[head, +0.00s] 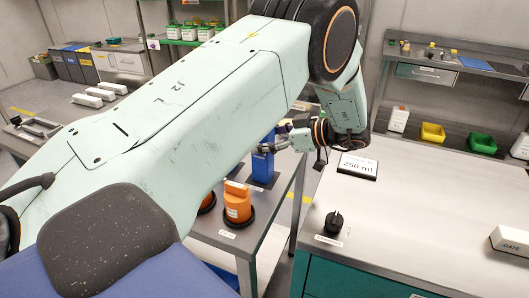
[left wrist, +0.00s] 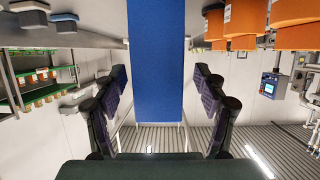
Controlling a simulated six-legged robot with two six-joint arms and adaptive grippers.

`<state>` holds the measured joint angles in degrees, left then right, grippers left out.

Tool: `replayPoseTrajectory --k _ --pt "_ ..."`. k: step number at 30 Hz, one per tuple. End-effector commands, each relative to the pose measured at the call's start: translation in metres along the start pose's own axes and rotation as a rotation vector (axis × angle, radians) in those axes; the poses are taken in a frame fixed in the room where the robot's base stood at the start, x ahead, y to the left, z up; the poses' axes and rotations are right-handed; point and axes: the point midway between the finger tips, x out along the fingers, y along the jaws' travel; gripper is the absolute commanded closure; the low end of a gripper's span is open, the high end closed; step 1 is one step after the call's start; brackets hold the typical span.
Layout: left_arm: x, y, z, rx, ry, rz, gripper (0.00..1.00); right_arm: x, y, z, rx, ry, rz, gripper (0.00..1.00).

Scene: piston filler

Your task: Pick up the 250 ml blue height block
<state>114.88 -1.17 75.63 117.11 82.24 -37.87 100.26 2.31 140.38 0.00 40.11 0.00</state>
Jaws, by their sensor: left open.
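The blue height block (head: 263,168) stands upright on a dark base on the grey side table, partly hidden by my left arm. In the left wrist view the blue block (left wrist: 155,45) is a broad blue face between the two finger pads. My left gripper (head: 272,146) is at the block's upper part, coming from the right. Its fingers (left wrist: 160,82) are open, one on each side of the block, with a visible gap on both sides. A sign reading 250 ml (head: 357,166) stands on the counter to the right. My right gripper is not in view.
Orange blocks (head: 237,205) stand on the same table, nearer the camera. They show in the left wrist view (left wrist: 240,18) at the upper right. The counter (head: 420,225) to the right carries a black knob (head: 333,223) and a white GATE label block (head: 511,241).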

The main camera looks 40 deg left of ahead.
Motion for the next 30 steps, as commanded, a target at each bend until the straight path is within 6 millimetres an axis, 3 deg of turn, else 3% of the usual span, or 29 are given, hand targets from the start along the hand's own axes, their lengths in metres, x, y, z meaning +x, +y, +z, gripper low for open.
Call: replayPoseTrajectory --k 3,8,30 --pt "0.0098 0.0005 0.0000 -0.001 -0.001 -0.002 0.28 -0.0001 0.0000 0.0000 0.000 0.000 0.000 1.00" --pt "0.0101 0.0016 -0.0001 -0.001 0.000 -0.001 0.28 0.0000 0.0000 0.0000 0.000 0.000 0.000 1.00" --pt "0.0098 0.0021 0.0007 0.001 -0.001 -0.001 0.90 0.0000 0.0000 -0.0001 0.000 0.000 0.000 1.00"
